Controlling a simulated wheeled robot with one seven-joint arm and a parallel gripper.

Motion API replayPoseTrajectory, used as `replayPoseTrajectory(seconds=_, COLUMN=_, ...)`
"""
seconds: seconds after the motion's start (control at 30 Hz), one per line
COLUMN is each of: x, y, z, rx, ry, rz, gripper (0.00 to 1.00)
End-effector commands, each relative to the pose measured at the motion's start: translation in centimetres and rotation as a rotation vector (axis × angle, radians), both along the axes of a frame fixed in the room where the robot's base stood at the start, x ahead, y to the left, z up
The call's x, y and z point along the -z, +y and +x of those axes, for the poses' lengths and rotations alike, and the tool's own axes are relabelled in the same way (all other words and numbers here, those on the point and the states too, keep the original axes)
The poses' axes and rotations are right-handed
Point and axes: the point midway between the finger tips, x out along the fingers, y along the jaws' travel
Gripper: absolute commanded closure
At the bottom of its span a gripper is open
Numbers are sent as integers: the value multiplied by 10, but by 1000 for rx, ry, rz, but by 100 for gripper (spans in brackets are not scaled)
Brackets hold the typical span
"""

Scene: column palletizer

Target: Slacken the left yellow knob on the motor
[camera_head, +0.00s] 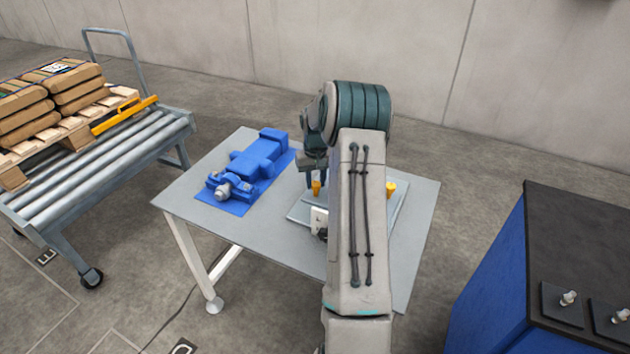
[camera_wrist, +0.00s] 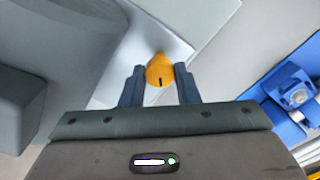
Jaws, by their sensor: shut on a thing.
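The left yellow knob (camera_head: 316,188) stands over a light grey plate (camera_head: 299,214) on the table, and my gripper (camera_head: 315,178) is right at it. In the wrist view the yellow knob (camera_wrist: 160,71) sits between the two dark fingers of my gripper (camera_wrist: 160,78), which are shut on it. A dark mark shows on the knob's near side. A second yellow knob (camera_head: 390,187) shows just right of my arm. My arm hides most of the motor between the two knobs.
A blue pump-like unit (camera_head: 250,160) lies on a blue mat on the left of the grey table (camera_head: 185,195). A roller cart (camera_head: 120,165) with a loaded pallet stands further left. A blue cabinet (camera_head: 490,270) with a dark top stands at the right.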

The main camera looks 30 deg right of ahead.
Motion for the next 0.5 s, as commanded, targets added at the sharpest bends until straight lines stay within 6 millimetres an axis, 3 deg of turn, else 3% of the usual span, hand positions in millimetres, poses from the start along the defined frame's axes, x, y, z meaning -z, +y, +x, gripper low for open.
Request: replayPoseTrajectory(seconds=0.5, x=-1, y=-1, z=-1, rx=-479, ry=1, rz=0, gripper=94)
